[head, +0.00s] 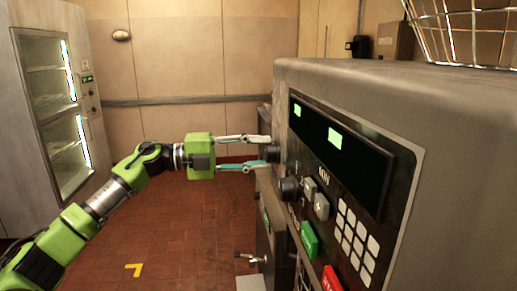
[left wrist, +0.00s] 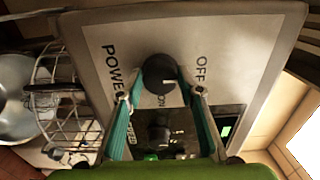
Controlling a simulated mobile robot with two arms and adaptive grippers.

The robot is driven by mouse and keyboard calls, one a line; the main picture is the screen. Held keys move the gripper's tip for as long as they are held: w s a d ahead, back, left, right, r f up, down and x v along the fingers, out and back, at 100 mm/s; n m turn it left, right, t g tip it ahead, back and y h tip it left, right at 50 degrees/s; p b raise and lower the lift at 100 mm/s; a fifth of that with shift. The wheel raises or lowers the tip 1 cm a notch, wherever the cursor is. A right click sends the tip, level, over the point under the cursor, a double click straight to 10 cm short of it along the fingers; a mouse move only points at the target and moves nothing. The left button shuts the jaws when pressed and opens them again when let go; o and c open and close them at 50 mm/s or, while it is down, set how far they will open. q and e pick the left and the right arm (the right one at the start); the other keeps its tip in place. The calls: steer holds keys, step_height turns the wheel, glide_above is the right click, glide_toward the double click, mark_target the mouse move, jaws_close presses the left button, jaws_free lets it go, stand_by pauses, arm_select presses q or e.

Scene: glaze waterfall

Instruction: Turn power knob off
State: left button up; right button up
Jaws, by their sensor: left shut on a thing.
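The power knob (left wrist: 159,72) is a round black knob on a grey panel (left wrist: 225,35) in the left wrist view. POWER is printed to its left, OFF to its right and ON just below it. A small light mark shows on the knob's lower right; its exact pointing is hard to tell. My left gripper (left wrist: 160,84) is shut on the knob, one teal finger on each side. In the head view the left gripper (head: 267,153) reaches from the left to the same knob (head: 273,152) at the machine's front edge. My right gripper is not in view.
The machine's front (head: 330,150) has a dark display with green readouts. Below the power knob are a second black knob (head: 290,189), a green button (head: 309,239), a red button (head: 331,279) and a keypad (head: 357,238). A wire basket (head: 465,35) is at the upper right. The red tiled floor is open.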

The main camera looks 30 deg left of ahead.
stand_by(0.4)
arm_select(q)
steer(key=o, duration=1.1)
steer(key=shift+c, duration=0.2)
steer(key=shift+a, duration=0.15)
steer(key=v, duration=1.1)
steer(key=shift+s+a, duration=0.25)
steer(key=shift+a, duration=0.05)
